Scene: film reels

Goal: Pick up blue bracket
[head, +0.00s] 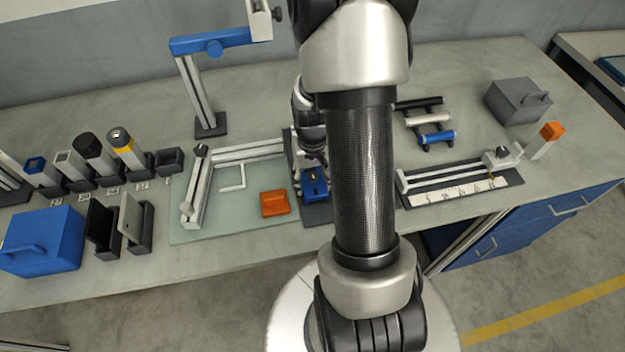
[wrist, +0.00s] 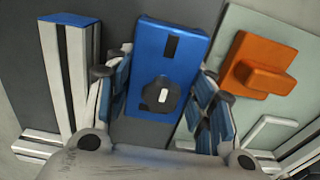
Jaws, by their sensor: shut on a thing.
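The blue bracket (wrist: 175,48) is a blue block with a dark slot and a dark knob with a white mark on its face. In the wrist view it sits between the two fingers of my gripper (wrist: 157,76), which is shut on it. In the head view the bracket (head: 315,186) shows at the tip of my gripper (head: 313,166), over a dark base plate (head: 318,215). My arm hides part of that area. I cannot tell whether the bracket touches the plate.
An orange block (head: 275,204) and a white L-shaped piece (head: 233,178) lie on the pale mat (head: 200,232) to the left. A ruled rail fixture (head: 460,184) stands to the right. A blue-topped stand (head: 205,90) rises behind left. A blue box (head: 42,243) stands far left.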

